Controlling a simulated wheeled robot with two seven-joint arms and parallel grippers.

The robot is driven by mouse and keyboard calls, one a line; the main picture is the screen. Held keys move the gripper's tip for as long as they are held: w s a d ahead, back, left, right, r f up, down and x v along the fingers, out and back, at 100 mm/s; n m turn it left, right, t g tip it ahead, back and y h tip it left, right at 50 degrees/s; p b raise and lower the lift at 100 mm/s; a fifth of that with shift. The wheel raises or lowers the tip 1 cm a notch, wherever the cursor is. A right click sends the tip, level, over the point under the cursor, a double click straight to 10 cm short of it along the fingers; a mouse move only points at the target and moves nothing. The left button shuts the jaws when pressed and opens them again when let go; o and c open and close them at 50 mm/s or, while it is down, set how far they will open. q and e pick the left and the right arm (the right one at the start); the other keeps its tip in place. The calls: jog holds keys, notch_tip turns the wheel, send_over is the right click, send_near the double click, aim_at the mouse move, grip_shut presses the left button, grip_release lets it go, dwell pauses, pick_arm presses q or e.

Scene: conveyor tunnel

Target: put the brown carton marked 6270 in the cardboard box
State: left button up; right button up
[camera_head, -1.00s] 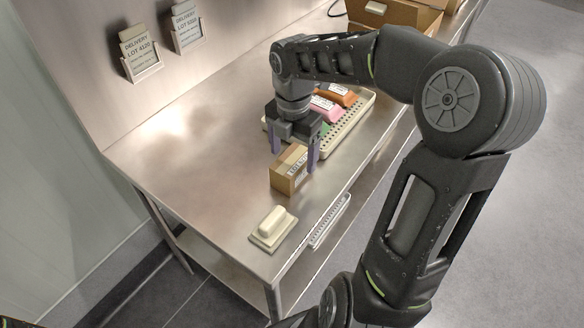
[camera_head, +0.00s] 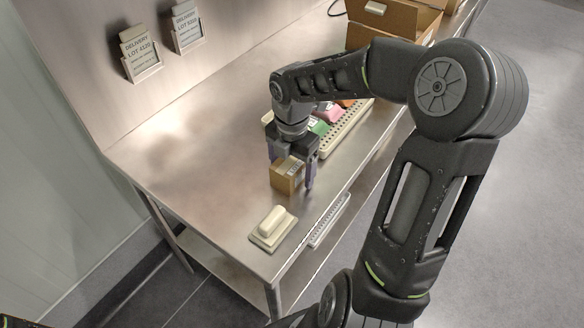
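A small brown carton (camera_head: 284,179) sits on the metal bench near its front end. A printed label shows on it, but the number is too small to read. My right gripper (camera_head: 290,172) points down over the carton, with its purple fingers spread on either side of it. The fingers look open, with a small gap at the right finger. The open cardboard box (camera_head: 383,40) stands at the far end of the bench, top right. My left gripper is not in view.
A cream block on a plate (camera_head: 271,228) lies in front of the carton. Behind the gripper is a ribbed tray (camera_head: 349,126) with several coloured packets. Two delivery card holders (camera_head: 143,55) hang on the wall. The bench's left side is clear.

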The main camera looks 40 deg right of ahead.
aim_at(292, 160)
jog(key=shift+c, duration=0.4)
grip_shut()
dwell(0.4)
jog(key=shift+r, duration=0.15)
notch_tip(292, 160, up, 10)
jog(key=shift+f, duration=0.1)
dwell(0.8)
